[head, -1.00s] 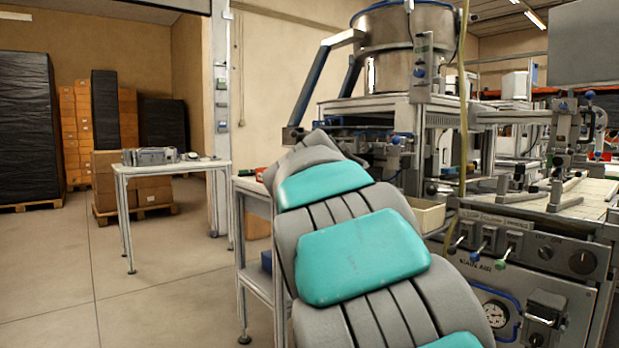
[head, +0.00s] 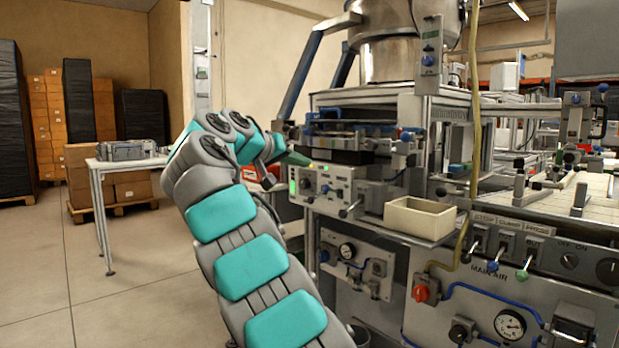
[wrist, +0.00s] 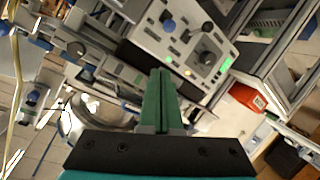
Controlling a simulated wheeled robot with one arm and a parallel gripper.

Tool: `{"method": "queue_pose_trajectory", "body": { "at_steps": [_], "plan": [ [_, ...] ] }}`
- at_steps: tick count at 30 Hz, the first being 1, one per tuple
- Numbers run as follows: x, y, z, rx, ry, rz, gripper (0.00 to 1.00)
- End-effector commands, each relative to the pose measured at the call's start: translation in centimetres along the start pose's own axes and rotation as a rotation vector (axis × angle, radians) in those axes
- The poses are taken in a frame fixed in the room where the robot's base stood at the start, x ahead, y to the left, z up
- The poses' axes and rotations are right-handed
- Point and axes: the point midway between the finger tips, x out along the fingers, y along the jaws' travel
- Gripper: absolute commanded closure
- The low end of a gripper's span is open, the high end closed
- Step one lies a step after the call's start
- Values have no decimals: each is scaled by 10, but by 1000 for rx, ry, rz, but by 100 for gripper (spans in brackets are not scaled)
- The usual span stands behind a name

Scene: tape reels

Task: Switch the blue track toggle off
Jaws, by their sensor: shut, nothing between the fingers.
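A pale control box (head: 322,186) on the machine bench carries knobs and lit lamps. In the wrist view its face (wrist: 228,42) is tilted, with a blue-capped control (wrist: 168,24), a black knob (wrist: 205,58), and green and yellow lamps. The blue-capped control may be the blue track toggle; its label and on/off position are too small to read. My gripper (head: 305,160) is at the box's upper left in the head view. In the wrist view its green fingers (wrist: 160,72) are shut together and empty, with their tips below the box face and apart from the blue control.
A blue-handled clamp bar (head: 350,116) lies above the box. A beige open bin (head: 420,217) stands to its right. A lower panel has several levers, one blue-tipped (head: 492,267). An orange-red box (wrist: 247,97) is at the wrist view's right. Floor at left is clear.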

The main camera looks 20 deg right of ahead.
Motion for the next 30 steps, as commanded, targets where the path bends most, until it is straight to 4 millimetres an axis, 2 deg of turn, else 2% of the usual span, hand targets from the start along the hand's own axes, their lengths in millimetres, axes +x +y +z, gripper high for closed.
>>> {"method": "queue_pose_trajectory", "body": {
  "at_steps": [18,23,30],
  "plan": [
    [2,-3,-6,24,18,-1,100],
    [21,-3,-6,25,18,-1,100],
    [64,-3,-7,25,16,-1,100]
  ]
}}
